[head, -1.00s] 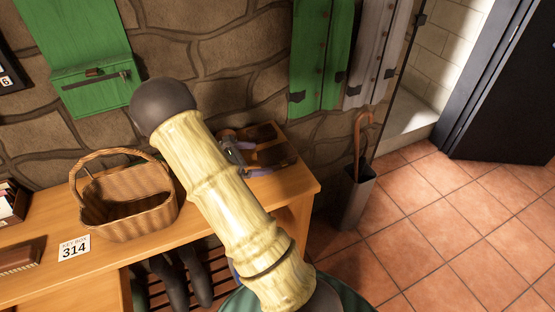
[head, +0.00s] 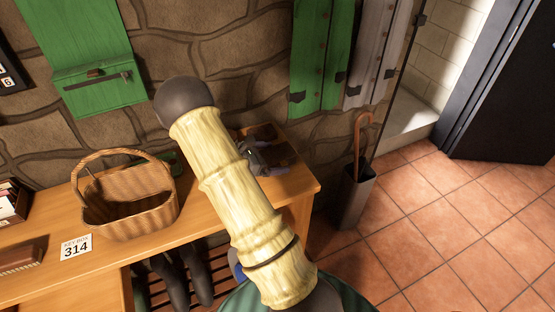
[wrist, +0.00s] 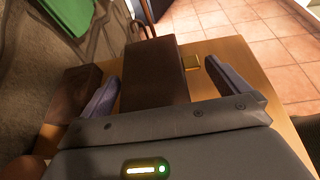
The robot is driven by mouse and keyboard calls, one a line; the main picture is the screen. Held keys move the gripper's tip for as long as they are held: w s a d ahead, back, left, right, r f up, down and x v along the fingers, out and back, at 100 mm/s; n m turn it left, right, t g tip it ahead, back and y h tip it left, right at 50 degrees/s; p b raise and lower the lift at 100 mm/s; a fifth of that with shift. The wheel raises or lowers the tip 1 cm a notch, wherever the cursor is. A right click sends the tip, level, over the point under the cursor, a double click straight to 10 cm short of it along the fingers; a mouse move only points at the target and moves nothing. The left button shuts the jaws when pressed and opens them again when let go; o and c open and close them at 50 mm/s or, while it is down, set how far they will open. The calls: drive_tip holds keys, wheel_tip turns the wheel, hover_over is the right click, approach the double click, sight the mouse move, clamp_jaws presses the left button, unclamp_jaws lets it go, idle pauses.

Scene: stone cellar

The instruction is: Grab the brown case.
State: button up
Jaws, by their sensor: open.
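A dark brown box-like thing, which looks like the brown case (wrist: 155,76), stands on the wooden table in the wrist view. My gripper (wrist: 163,70) is open, with one finger on each side of the case. The left finger is close to its side. A wider gap is on the right, where a small gold piece (wrist: 192,61) shows. I cannot tell whether either finger touches. In the head view my gripper (head: 272,160) is low over the table's right end and mostly hides the case.
A second brown block (wrist: 72,93) lies left of the left finger, toward the stone wall. An umbrella stand (head: 353,196) is past the right edge. Tiled floor is clear beyond.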

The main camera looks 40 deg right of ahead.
sight(272, 157)
drive_tip(key=c, duration=1)
wheel_tip(272, 157, up, 10)
drive_tip(key=shift+r, duration=0.1)
idle(0.4)
